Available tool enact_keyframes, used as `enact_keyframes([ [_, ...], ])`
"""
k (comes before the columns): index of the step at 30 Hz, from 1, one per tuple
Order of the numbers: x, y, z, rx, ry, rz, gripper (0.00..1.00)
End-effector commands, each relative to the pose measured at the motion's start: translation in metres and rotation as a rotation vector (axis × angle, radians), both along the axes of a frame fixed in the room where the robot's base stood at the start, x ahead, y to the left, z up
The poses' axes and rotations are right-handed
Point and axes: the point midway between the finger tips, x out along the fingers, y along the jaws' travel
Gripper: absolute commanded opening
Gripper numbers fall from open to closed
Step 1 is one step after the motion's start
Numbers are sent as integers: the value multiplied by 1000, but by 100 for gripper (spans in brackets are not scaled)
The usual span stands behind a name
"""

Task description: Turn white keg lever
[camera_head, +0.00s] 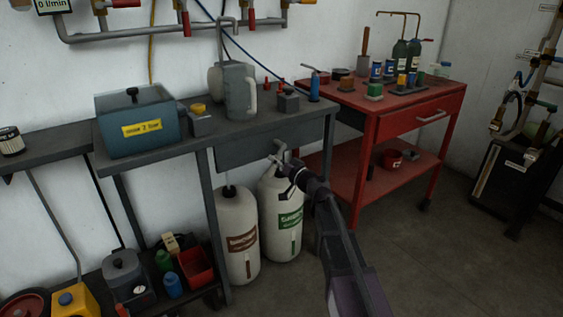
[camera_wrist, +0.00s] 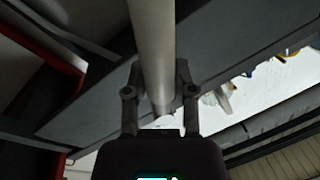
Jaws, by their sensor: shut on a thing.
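Two off-white kegs stand on the floor under the grey bench: one with a brown label (camera_head: 239,235) and, to its right, a white keg with a green label (camera_head: 284,220). My gripper (camera_head: 286,170) is at the top of the green-labelled keg. A pale lever (camera_head: 281,147) sticks up there, just below the bench's edge. In the wrist view, my gripper (camera_wrist: 158,95) has its two fingers on either side of a pale round bar (camera_wrist: 152,40), shut on it. My gripper partly hides the keg's top and the lever's base.
The grey bench (camera_head: 270,120) overhangs the kegs, with a blue-grey box (camera_head: 137,118) and a jug (camera_head: 240,92) on it. A red cart (camera_head: 410,125) stands close on the right. A low shelf (camera_head: 195,290) with tools is at left. Floor is clear at lower right.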

Motion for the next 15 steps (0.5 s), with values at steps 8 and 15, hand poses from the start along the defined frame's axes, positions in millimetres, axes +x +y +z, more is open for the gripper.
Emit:
enact_keyframes([
  [8,-5,10,8,186,117,-2,0],
  [15,-6,15,11,270,171,0,0],
])
